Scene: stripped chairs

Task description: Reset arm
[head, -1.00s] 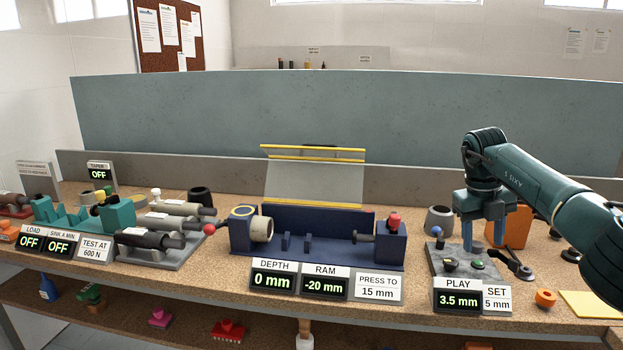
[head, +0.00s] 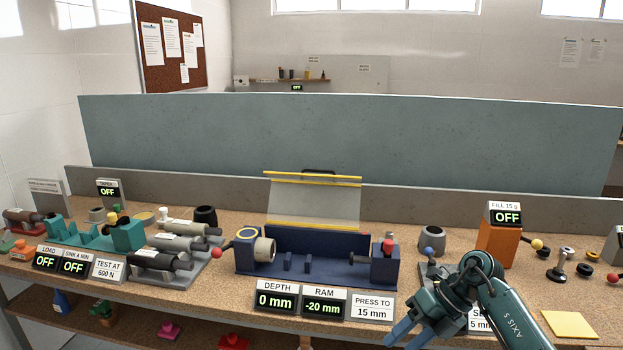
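My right arm comes in from the lower right, and its dark green links bend down over the front edge of the bench. My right gripper (head: 408,337) points down and to the left, with its two blue fingers apart and nothing between them. It is in front of the bench edge, to the right of the "PRESS TO 15 mm" sign (head: 373,308). The arm covers most of the play gauge station, and only part of its "SET 5 mm" sign (head: 481,321) shows. My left gripper is not in view.
The blue press (head: 330,268) with a raised clear guard (head: 315,202) stands mid-bench. A teal test rig (head: 125,235) is at left. An orange dispenser (head: 498,243) reading OFF, a grey cup (head: 432,240) and a yellow pad (head: 569,325) are at right.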

